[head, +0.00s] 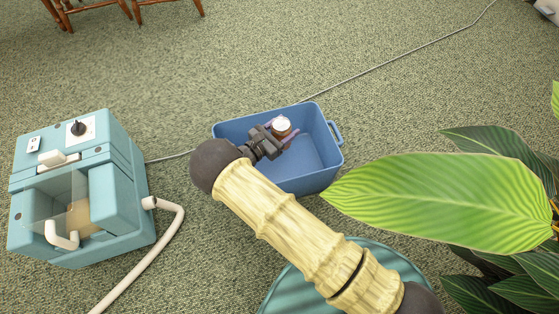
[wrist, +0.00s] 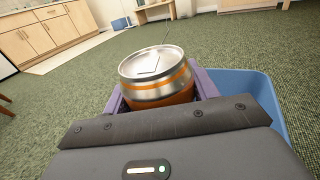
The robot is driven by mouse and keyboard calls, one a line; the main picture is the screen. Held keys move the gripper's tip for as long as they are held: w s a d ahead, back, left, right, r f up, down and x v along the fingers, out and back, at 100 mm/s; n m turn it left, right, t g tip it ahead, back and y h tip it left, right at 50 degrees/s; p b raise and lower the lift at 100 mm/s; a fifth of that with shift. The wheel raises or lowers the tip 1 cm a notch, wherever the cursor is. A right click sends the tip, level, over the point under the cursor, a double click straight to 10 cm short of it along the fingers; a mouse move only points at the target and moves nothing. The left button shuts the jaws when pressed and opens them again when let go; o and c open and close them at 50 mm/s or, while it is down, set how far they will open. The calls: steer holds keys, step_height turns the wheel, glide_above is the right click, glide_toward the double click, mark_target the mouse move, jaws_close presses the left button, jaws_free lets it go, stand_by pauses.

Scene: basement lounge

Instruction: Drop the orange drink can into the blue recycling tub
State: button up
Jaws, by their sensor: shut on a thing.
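The orange drink can (wrist: 160,85) is upright between the purple fingers of my gripper (wrist: 160,96), its silver lid facing up in the wrist view. In the head view the can (head: 281,127) shows small, over the blue recycling tub (head: 312,160). My gripper (head: 280,133) is shut on the can. It is over the tub's left part, and I cannot tell how far the can is above the floor of the tub. The tub also shows at the right in the wrist view (wrist: 266,100). The can's lower part is hidden by my gripper.
A teal machine (head: 80,190) with a pale hose (head: 150,255) stands left of the tub. A large leafy plant (head: 450,200) is at the right. A thin cable (head: 400,60) runs across the green carpet behind the tub. Wooden chair legs are at the top left.

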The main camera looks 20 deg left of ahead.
mark_target(285, 121)
steer(key=shift+f+b, duration=1.6)
steer(key=shift+f, duration=0.65)
steer(key=o, duration=1)
step_height(285, 121, up, 10)
steer(key=p, duration=0.6)
steer(key=shift+p, duration=0.35)
steer(key=shift+d, duration=0.1)
